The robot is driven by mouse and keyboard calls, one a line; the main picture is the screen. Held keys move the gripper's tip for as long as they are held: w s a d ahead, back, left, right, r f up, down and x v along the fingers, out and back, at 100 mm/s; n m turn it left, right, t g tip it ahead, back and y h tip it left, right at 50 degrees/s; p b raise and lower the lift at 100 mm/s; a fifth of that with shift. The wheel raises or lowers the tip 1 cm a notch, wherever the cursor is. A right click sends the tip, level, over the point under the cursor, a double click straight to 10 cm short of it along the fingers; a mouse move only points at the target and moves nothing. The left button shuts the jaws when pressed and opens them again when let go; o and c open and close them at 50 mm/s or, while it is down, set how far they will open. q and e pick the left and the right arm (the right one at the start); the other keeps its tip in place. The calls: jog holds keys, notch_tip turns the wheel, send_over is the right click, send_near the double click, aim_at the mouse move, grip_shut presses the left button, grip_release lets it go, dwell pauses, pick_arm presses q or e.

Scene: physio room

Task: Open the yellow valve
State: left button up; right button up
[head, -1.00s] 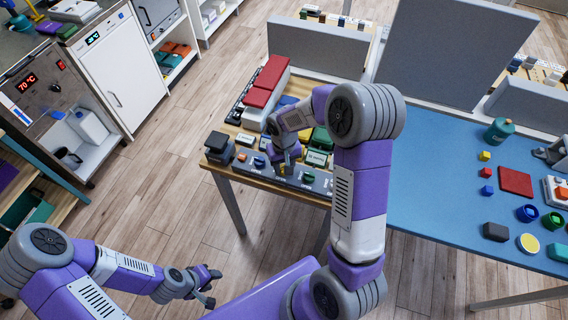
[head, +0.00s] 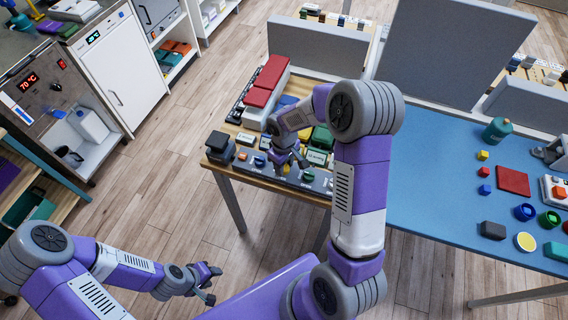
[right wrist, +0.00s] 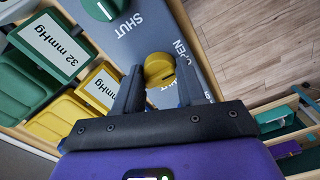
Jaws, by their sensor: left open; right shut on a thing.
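The yellow valve (right wrist: 159,67) is a round knob on a grey panel (right wrist: 218,28) with white SHUT and OPEN lettering beside it. My right gripper (right wrist: 160,75) has one finger on each side of the knob and is shut on it. In the head view, my right gripper (head: 288,163) reaches down to the panel at the table's front edge and mostly hides the yellow valve. My left gripper (head: 208,284) is open and empty, low over the floor, away from the table.
A green knob (right wrist: 104,7) sits farther along the same panel. Green and yellow boxes with labels, one reading 32 mmHg (right wrist: 57,47), stand beside it. A blue table (head: 425,190) with small coloured objects adjoins on the right. Wooden floor lies open at left.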

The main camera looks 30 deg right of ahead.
dwell(0.3)
jog(key=o, duration=1.1)
jog(key=shift+c, duration=0.2)
notch_tip(320, 180, up, 8)
jog(key=shift+f+p, duration=0.2)
jog(key=shift+p, duration=0.6)
